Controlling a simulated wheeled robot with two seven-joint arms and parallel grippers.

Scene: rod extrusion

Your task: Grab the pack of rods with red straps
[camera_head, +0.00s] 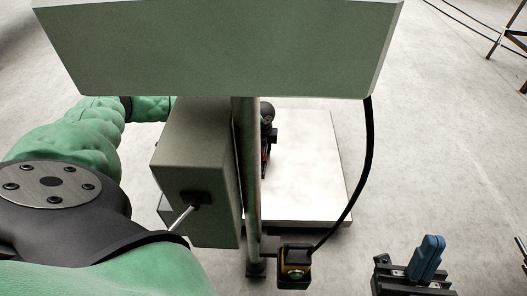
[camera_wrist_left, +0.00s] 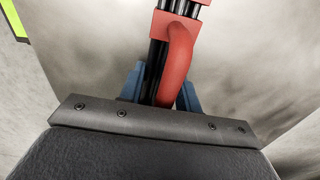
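The pack of dark rods with red straps (camera_wrist_left: 178,62) shows in the left wrist view, with a red loop along its right side. My left gripper (camera_wrist_left: 160,92) has one blue finger on each side of the pack. I cannot tell whether they press on it. In the head view, the machine and my left arm hide most of this gripper. A small dark and red shape (camera_head: 266,150) shows behind the post, too small to tell apart. My right gripper (camera_head: 424,260) is at the lower right with its blue fingers close together, apparently shut and empty.
A green-grey machine with a wide top panel (camera_head: 220,50) and a post (camera_head: 246,180) stands in front. A white-topped table (camera_head: 305,180) is behind it. A yellow and black control box (camera_head: 295,268) hangs on a black cable. Grey floor on the right is mostly clear.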

